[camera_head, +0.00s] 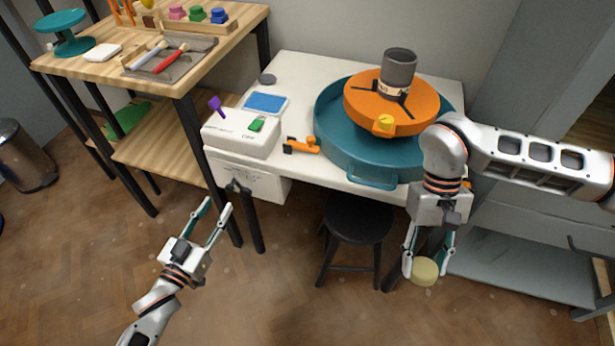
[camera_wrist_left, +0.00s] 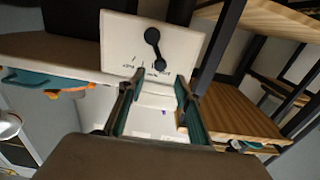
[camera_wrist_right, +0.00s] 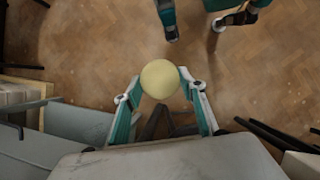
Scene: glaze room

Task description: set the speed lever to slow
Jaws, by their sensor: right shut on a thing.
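The speed lever (camera_head: 237,187) is a black bar with round ends on the front panel of the white box (camera_head: 262,187) under the wheel table. In the left wrist view the lever (camera_wrist_left: 154,47) leans slightly, its lower end to the right, above small dark marks and lettering too small to read. My left gripper (camera_head: 218,204) is open and empty, in front of and below the lever, apart from it; its fingers point at the panel. My right gripper (camera_head: 426,264) is shut on a round pale-yellow sponge-like thing (camera_wrist_right: 160,79), right of the stool.
The white table bears a teal basin (camera_head: 333,128) with an orange wheel and grey pot (camera_head: 398,70), an orange tool (camera_head: 301,145) and a switch box (camera_head: 238,133). A black stool (camera_head: 357,222) stands below. A wooden shelf unit (camera_head: 165,152) is left of the box.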

